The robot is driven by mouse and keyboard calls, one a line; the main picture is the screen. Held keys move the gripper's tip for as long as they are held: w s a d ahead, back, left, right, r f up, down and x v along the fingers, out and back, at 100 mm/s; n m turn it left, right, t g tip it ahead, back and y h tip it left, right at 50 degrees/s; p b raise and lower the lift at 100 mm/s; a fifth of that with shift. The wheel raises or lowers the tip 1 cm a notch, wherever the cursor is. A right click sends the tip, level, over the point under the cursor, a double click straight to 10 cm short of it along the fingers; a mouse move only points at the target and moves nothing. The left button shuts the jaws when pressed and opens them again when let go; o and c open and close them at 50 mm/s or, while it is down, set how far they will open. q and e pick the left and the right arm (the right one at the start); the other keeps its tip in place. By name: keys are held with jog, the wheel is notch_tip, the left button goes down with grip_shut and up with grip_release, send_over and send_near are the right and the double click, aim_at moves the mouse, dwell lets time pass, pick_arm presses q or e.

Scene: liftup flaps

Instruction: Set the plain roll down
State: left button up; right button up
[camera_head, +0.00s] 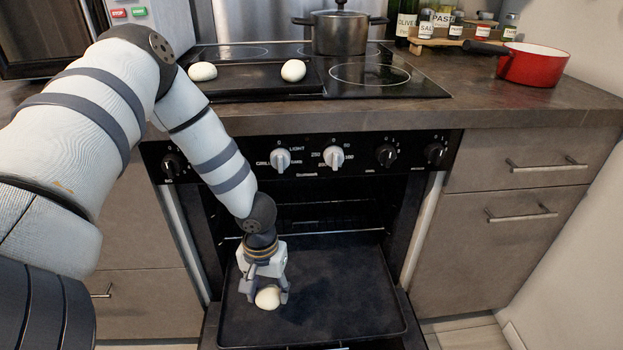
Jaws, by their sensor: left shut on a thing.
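A plain pale roll (267,298) is between the fingers of my left gripper (268,290), at the left of the black baking tray (345,300) in front of the oven. My left gripper points down and is shut on the roll. The roll is at or just above the tray surface; I cannot tell whether it touches. Two more pale rolls, one at the left (202,71) and one at the right (293,70), lie on a dark tray (250,79) on the cooktop. My right gripper is not in view.
The oven (310,215) is open, with its knobs (333,157) above the tray. A steel pot (340,33) stands on the cooktop, and a red pan (533,64) on the counter at right. The tray is bare right of my gripper. Drawers (530,165) flank the oven.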

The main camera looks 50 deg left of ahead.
pick_arm(q)
jog(key=w+d+f+b, duration=0.2)
jog(key=w+f, duration=0.2)
jog(key=w, duration=0.1)
jog(key=b, duration=0.2)
send_over(311, 308)
notch_tip(311, 308, down, 4)
jog(key=shift+s+f, duration=0.1)
jog(key=shift+s, duration=0.05)
notch_tip(311, 308, down, 4)
jog(key=shift+r+b, duration=0.25)
jog(key=shift+b, duration=0.3)
jog(key=shift+w+r, duration=0.1)
jog(key=shift+w, duration=0.1)
jog(key=o, duration=1.2)
jog(key=shift+c, duration=0.2)
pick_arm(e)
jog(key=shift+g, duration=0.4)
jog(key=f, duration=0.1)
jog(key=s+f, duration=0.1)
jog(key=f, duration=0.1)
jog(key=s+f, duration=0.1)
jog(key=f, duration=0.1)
